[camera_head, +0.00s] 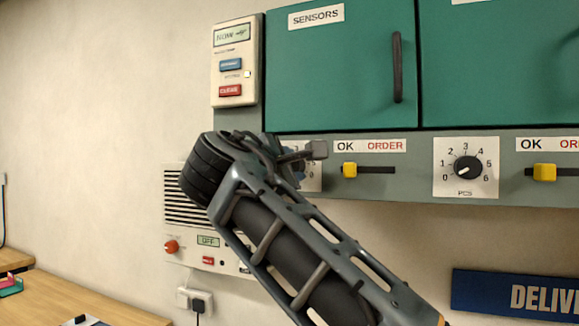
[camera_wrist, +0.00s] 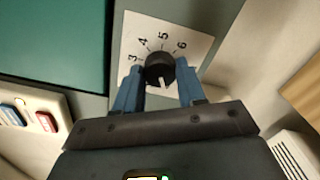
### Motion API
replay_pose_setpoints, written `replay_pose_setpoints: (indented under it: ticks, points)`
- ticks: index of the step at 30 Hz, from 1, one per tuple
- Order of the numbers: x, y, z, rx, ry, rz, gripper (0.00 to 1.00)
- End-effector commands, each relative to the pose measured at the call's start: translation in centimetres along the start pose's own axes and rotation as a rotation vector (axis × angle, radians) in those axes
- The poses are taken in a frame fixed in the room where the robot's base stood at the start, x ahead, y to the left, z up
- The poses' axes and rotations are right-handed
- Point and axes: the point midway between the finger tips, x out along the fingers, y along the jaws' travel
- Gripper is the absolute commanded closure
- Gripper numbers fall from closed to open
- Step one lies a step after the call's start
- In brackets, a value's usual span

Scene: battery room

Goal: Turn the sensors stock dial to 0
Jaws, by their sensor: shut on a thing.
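The sensors stock dial is a black knob (camera_wrist: 159,68) on a white plate (camera_wrist: 190,40), under the green door labelled SENSORS (camera_head: 340,70). In the head view my gripper (camera_head: 292,156) covers most of its plate (camera_head: 313,172). In the wrist view my gripper (camera_wrist: 160,84) has its two blue fingers on either side of the knob, shut on it. The numbers 3, 4, 5 and 6 show around the knob. Its white pointer mark points down in the picture, roughly opposite 5, on the low-number side. The numbers there are hidden by my gripper.
Right of the dial is a yellow slider (camera_head: 349,170) at the OK end. Further right is another dial (camera_head: 467,167), marked PCS. A control box (camera_head: 234,62) hangs upper left, and a wall unit (camera_head: 188,205) sits below. A desk (camera_head: 60,300) is lower left.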

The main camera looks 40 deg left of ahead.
Motion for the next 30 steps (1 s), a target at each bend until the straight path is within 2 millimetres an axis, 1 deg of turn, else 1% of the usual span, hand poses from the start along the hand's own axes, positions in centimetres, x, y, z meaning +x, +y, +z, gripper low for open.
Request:
replay_pose_setpoints:
  ticks: [1,11,12,18,20,26,30]
  points:
    - [-0.09,-0.14,-0.29,-0.006,0.004,-0.001,0.91]
    - [-0.09,-0.16,-0.31,-0.008,0.004,-0.002,0.91]
    - [-0.09,-0.17,-0.31,-0.008,0.004,-0.002,0.59]
    - [-0.05,-0.11,-0.19,-0.006,0.002,-0.001,0.4]
    - [-0.04,-0.1,-0.16,-0.006,0.002,-0.001,0.35]
    - [-0.04,-0.07,-0.1,-0.005,0.001,-0.001,0.35]
    - [-0.86,-0.13,-0.22,-0.004,0.002,0.002,0.35]
